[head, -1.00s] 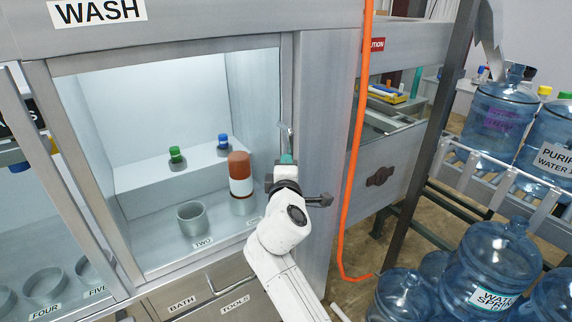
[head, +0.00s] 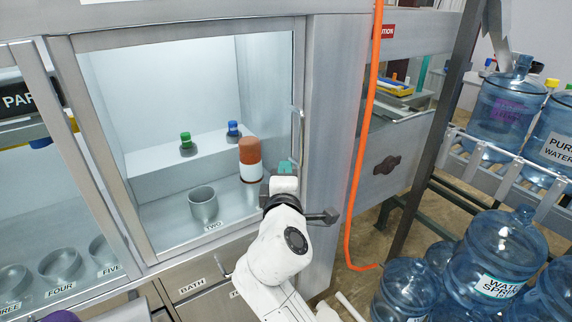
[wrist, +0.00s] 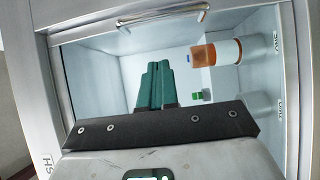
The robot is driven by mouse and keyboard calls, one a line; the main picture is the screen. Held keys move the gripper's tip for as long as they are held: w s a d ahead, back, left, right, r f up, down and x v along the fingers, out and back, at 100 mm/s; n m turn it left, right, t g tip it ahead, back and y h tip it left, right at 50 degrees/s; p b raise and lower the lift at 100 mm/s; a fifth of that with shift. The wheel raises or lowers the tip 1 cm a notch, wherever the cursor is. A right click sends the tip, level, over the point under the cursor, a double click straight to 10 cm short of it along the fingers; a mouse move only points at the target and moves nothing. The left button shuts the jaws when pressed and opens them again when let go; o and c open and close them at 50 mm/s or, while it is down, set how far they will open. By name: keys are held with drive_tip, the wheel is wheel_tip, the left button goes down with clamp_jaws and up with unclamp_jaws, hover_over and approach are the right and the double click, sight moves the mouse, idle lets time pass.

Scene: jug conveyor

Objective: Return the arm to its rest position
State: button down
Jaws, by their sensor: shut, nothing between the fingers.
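My arm is white and rises from the bottom of the head view, in front of the wash cabinet. My gripper (head: 284,166) is at its upper end, near the right edge of the cabinet opening. In the wrist view its teal fingers (wrist: 156,86) are together with nothing between them. An orange-brown and white bottle (head: 250,160) stands inside the cabinet, just left of the gripper. It also shows in the wrist view (wrist: 220,52), apart from the fingers.
The cabinet holds a grey cup (head: 203,204), a green-capped item (head: 186,143) and a blue-capped item (head: 233,132). A metal handle (head: 297,140) is by the gripper. An orange hose (head: 362,140) hangs to the right. Blue water jugs (head: 500,252) crowd the right side.

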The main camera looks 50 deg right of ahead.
drive_tip(key=shift+v, duration=0.8)
drive_tip(key=s+a+f+m+g+y, duration=0.1)
drive_tip(key=s+f+m+g+y, duration=0.25)
drive_tip(key=f, duration=0.65)
drive_tip(key=s+a+f+m+g+y, duration=0.15)
drive_tip(key=s+f+y, duration=0.25)
drive_tip(key=s+f, duration=0.45)
drive_tip(key=s+a+f+m+g+y, duration=0.3)
drive_tip(key=s+a+f+g+y, duration=0.2)
drive_tip(key=s+a+f, duration=0.5)
drive_tip(key=s+f+y, duration=0.1)
drive_tip(key=s+f, duration=0.1)
drive_tip(key=s, duration=0.1)
drive_tip(key=shift+s+a+f, duration=0.15)
drive_tip(key=shift+a+f, duration=0.15)
drive_tip(key=shift+a, duration=0.05)
drive_tip(key=c, duration=1.8)
unclamp_jaws()
drive_tip(key=shift+y, duration=0.25)
